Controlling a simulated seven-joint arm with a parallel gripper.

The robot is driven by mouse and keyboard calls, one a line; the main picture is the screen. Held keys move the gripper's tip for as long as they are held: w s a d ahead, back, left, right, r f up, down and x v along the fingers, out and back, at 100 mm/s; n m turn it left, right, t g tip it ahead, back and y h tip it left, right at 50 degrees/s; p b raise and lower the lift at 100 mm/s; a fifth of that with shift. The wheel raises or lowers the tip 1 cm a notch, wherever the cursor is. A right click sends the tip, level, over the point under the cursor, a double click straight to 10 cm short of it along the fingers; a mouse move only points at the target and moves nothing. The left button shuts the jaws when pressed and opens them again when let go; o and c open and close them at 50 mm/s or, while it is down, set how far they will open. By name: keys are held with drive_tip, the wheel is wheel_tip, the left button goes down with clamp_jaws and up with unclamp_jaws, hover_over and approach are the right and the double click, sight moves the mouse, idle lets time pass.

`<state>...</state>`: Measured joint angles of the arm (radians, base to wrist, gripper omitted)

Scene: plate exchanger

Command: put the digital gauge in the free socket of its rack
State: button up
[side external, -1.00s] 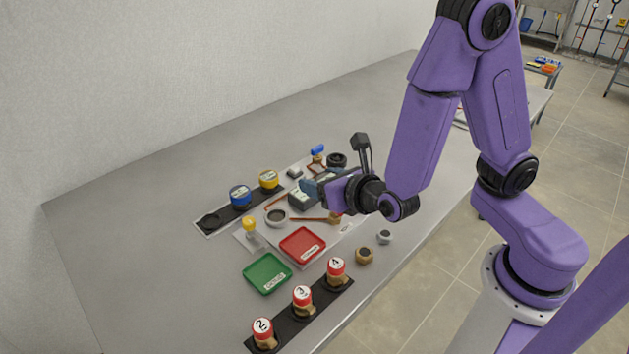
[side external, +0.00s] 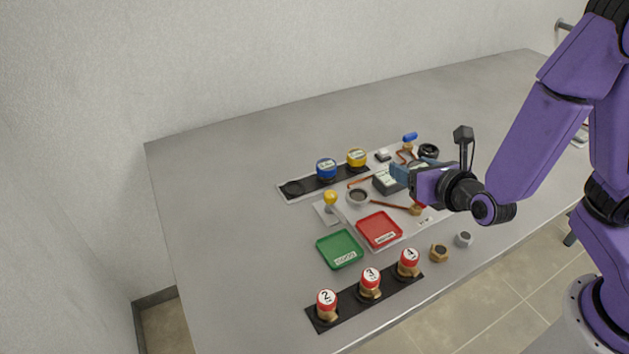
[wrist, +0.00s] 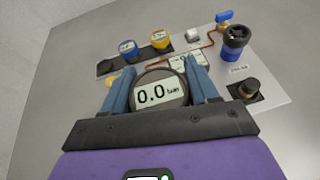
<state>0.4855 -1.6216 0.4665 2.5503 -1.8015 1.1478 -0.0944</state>
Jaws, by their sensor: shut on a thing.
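The digital gauge (wrist: 161,92), a round dark body with a screen reading 0.0, is between the two blue fingers of my gripper (wrist: 161,85) in the wrist view. My gripper is shut on it. In the side view my gripper (side external: 412,172) is over the back right of the panel, and I cannot make out the gauge there. The rack (side external: 311,186) is a dark strip left of my gripper. It holds a blue gauge (side external: 326,168) and a yellow gauge (side external: 357,158). Its free socket (side external: 292,188) is at the left end and also shows in the wrist view (wrist: 106,67).
A grey box with a display (side external: 387,184) stands by my fingers. Several red-capped fittings stand on a front strip (side external: 346,309). The table's left side is clear.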

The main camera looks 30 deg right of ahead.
drive_tip(key=w+a+m+g+h, duration=0.1)
drive_tip(key=w+a+m+h, duration=0.25)
drive_tip(key=w+a, duration=0.45)
drive_tip(key=h, duration=0.1)
hover_over(295, 184)
drive_tip(key=shift+m+g, duration=0.4)
drive_tip(key=shift+m, duration=0.05)
drive_tip(key=f, duration=0.9)
drive_tip(key=shift+s+d, duration=0.1)
drive_tip(key=shift+s, duration=0.2)
drive_tip(key=shift+w+f, duration=0.3)
drive_tip(key=shift+f, duration=1.65)
drive_tip(key=shift+f, duration=0.15)
drive_tip(key=o, duration=0.9)
